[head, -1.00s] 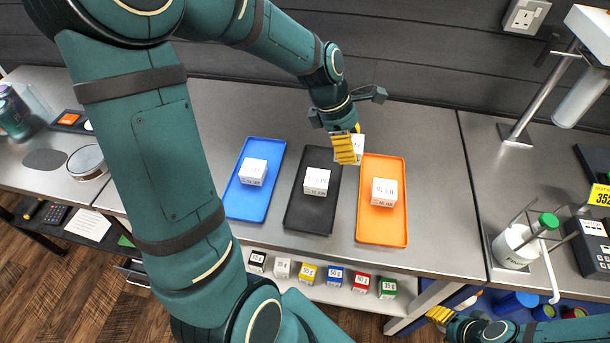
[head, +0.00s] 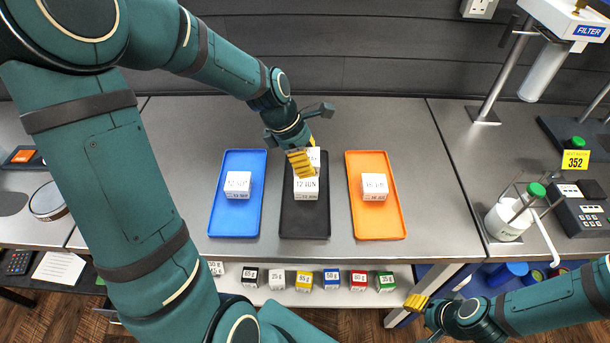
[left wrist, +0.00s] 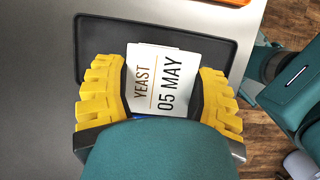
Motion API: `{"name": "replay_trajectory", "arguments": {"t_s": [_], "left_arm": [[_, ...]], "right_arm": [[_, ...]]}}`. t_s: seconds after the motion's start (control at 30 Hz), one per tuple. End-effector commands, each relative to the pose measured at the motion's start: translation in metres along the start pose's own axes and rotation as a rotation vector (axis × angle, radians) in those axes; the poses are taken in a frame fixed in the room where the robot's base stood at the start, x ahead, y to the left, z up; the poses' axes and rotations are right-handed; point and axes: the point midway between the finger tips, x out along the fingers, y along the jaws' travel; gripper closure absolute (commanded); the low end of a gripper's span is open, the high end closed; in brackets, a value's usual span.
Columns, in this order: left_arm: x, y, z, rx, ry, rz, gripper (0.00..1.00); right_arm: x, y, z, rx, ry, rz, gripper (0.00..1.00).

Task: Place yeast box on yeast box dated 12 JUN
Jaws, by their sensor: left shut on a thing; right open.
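My left gripper (head: 308,162) is shut on a white yeast box (head: 315,156). In the left wrist view the held box (left wrist: 164,80) reads "YEAST 05 MAY" between yellow fingers, above the black tray (left wrist: 215,38). In the head view the held box is at the far part of the black tray (head: 304,226), by the white box marked 12 JUN (head: 306,189). I cannot tell whether the two touch. My right gripper (head: 416,302) is open and empty, low at the right.
A blue tray (head: 235,220) and an orange tray (head: 378,222) flank the black one, each holding a white box. Several small coloured boxes (head: 331,279) stand on the shelf below. A bottle (head: 510,220) stands right. Bare counter (head: 375,118) lies behind the trays.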

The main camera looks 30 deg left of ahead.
Motion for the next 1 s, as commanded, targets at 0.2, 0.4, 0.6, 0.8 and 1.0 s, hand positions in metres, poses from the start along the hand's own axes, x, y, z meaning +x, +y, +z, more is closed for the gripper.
{"name": "replay_trajectory", "arguments": {"t_s": [0.2,0.4,0.6,0.8,1.0], "left_arm": [[0.017,0.0,-0.007,-0.001,0.0,0.0,0.77],[0.041,0.0,-0.017,-0.002,0.0,-0.001,0.77],[0.047,0.0,-0.019,0.001,-0.001,0.001,0.77],[0.049,0.0,-0.02,0.0,-0.001,0.001,0.77],[0.05,0.0,-0.02,0.0,-0.001,0.001,0.07]], "right_arm": [[0.004,0.002,0.002,-0.001,-0.004,0.0,0.53],[0.01,0.004,0.005,-0.003,-0.009,-0.001,0.53],[0.011,0.004,0.005,-0.004,-0.011,-0.001,0.53],[0.011,0.004,0.006,-0.004,-0.012,-0.001,0.53],[0.012,0.004,0.006,-0.004,-0.012,-0.001,0.53]]}}
